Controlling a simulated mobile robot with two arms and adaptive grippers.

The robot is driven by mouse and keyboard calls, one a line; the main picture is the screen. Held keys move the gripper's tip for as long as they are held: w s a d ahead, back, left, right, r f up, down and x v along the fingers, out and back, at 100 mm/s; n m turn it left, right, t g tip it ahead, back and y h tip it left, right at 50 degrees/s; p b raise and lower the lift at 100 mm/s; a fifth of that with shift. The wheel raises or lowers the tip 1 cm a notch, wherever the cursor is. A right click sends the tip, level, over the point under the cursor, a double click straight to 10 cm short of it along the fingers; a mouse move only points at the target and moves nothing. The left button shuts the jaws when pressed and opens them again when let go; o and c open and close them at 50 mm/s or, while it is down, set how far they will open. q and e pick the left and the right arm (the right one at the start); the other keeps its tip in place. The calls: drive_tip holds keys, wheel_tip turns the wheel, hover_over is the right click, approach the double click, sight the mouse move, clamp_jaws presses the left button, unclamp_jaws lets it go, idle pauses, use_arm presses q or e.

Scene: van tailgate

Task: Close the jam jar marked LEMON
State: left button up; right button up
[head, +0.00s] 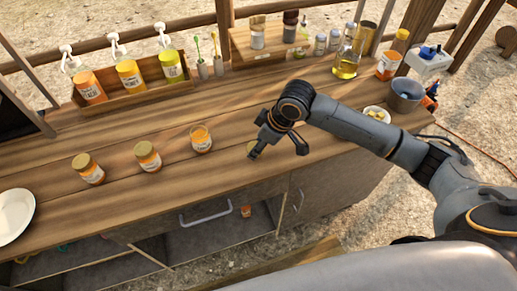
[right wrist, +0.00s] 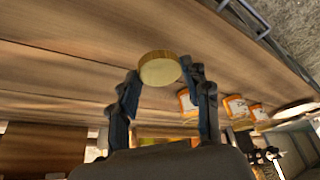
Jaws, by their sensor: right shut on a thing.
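My right gripper (head: 262,146) is shut on a gold lid (right wrist: 160,70), held between its fingertips above the counter. In the head view only a sliver of the lid (head: 251,148) shows beside a finger. To its left stands an open, lidless jar (head: 201,140) with orange contents and a pale label. Two more jars, a middle jar (head: 147,157) and a left jar (head: 89,169), stand upright with gold lids on. The label words are too small to read. Several jars also show at the right of the right wrist view. My left gripper is not in view.
A wooden rack (head: 130,95) with pump bottles stands at the back left. A shelf (head: 262,52) with small jars stands at the back. An oil bottle (head: 346,66), a grey pot (head: 404,96) and a small bowl (head: 377,113) are at the right. The counter around the open jar is clear.

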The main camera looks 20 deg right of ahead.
drive_tip(key=s+a+r, duration=0.1)
drive_tip(key=s+r, duration=0.3)
drive_tip(key=s, duration=0.2)
drive_tip(key=s+a+r+b, duration=0.1)
drive_tip(key=s+r, duration=0.3)
drive_tip(key=s, duration=0.2)
drive_tip(key=shift+s+a+r, duration=0.25)
drive_tip(key=shift+s+a, duration=0.05)
drive_tip(key=shift+s, duration=0.05)
